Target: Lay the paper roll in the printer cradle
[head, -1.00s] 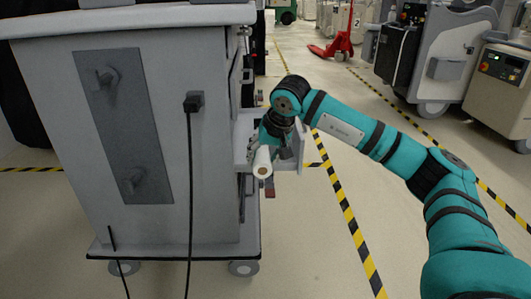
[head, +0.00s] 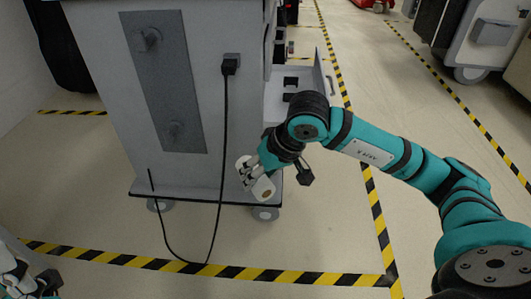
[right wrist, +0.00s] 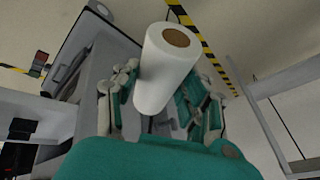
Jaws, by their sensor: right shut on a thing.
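The paper roll is a white cylinder with a brown core end (head: 263,189). My right gripper (head: 252,176) is shut on it, beside the lower right corner of the grey cart. The right wrist view shows the roll (right wrist: 166,70) between the fingers, core end facing up. A pale open tray with black brackets (head: 292,90) juts from the cart's right side, behind and above my right gripper; it looks like the printer cradle, partly hidden by my arm. My left gripper (head: 18,277) is only partly in view at the lower left corner, and its opening is unclear.
The grey cart (head: 205,40) stands on casters, with a black cable (head: 224,130) hanging from its side to the floor. Yellow-black tape (head: 200,268) marks the floor. Another machine (head: 492,35) stands at the upper right. The floor between is clear.

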